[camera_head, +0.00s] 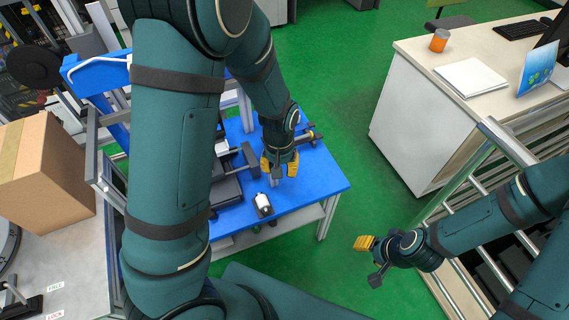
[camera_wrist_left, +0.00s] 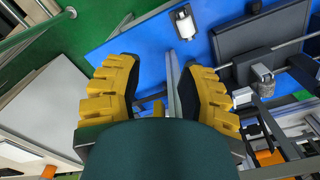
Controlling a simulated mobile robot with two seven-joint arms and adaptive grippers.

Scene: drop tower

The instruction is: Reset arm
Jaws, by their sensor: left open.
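My left gripper (camera_head: 279,164) has yellow fingers and hangs over the blue table (camera_head: 325,185) in the head view. In the left wrist view its fingers (camera_wrist_left: 158,78) are spread, with the blue tabletop and a metal bar visible between them and nothing held. My right gripper (camera_head: 364,243) is at the lower right, over the floor beside a metal railing. It shows from the side, so its opening is unclear. A small white and black cylinder (camera_head: 263,204) lies on the table near the left gripper; it also shows in the left wrist view (camera_wrist_left: 184,22).
Black equipment with rails (camera_head: 228,187) stands on the blue table, partly hidden by my left arm. A cardboard box (camera_head: 45,172) is at the left. A white desk (camera_head: 412,120) with an orange cup (camera_head: 439,40) is at the right. Green floor (camera_head: 335,95) lies open between table and desk.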

